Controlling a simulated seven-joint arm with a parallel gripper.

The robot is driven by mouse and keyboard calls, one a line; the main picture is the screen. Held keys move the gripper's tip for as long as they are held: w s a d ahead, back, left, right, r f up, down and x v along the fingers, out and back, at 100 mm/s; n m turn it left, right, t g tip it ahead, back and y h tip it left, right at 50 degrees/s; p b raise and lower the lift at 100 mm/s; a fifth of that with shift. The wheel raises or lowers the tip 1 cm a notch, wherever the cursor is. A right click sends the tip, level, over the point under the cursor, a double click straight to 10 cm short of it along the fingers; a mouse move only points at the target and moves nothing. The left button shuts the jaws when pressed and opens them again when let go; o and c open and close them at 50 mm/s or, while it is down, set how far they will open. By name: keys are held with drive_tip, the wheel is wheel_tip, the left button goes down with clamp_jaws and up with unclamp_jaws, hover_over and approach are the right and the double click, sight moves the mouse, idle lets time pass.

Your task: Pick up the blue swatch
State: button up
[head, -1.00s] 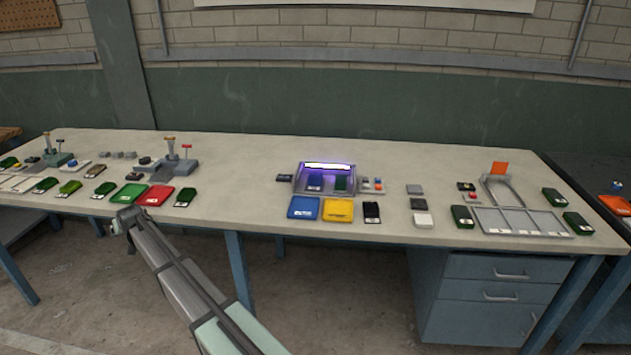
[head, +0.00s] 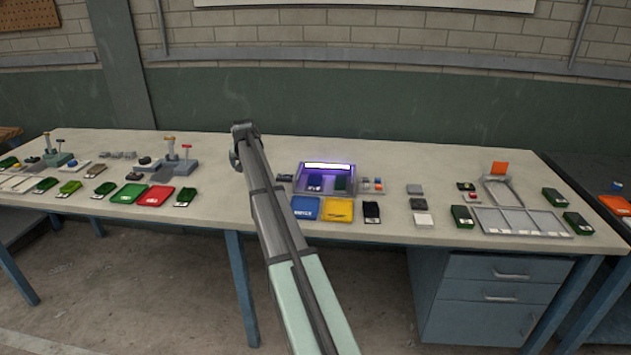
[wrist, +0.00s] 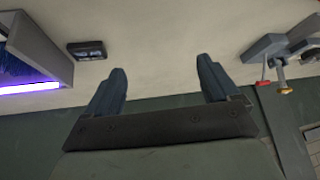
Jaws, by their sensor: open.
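Several blue things show in the head view, and I cannot tell for sure which is the blue swatch. A dark blue piece (head: 315,183) lies inside the box under purple light, left of a green one. A flat blue tray (head: 305,208) lies in front of the box. My gripper (wrist: 161,70) is open and empty in the wrist view, its two blue-grey fingers apart above the bench. In the head view my arm's end is left of the box, with the fingers not clearly visible.
The lit box (head: 324,168) also shows at the wrist view's left edge (wrist: 42,52), near a small dark block (wrist: 87,51). A yellow tray (head: 338,210) and black piece (head: 372,212) lie in front. A stand with a red knob (head: 184,158) is at left.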

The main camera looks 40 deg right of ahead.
drive_tip(key=s+d+r+m+g, duration=0.35)
drive_tip(key=s+d, duration=1.05)
drive_tip(key=d, duration=0.5)
hover_over(316, 176)
drive_tip(key=s+a, duration=0.2)
drive_tip(key=shift+n+t, duration=0.25)
drive_tip(key=f, duration=0.7)
drive_tip(key=shift+w+a+f, duration=0.1)
drive_tip(key=shift+w+f, duration=0.1)
drive_tip(key=shift+w, duration=0.05)
drive_tip(key=shift+d+x, duration=0.15)
drive_tip(key=shift+x, duration=1.15)
drive_tip(key=shift+d+x, duration=0.15)
drive_tip(key=shift+x, duration=1.15)
drive_tip(key=shift+r, duration=0.1)
drive_tip(key=c, duration=1.2)
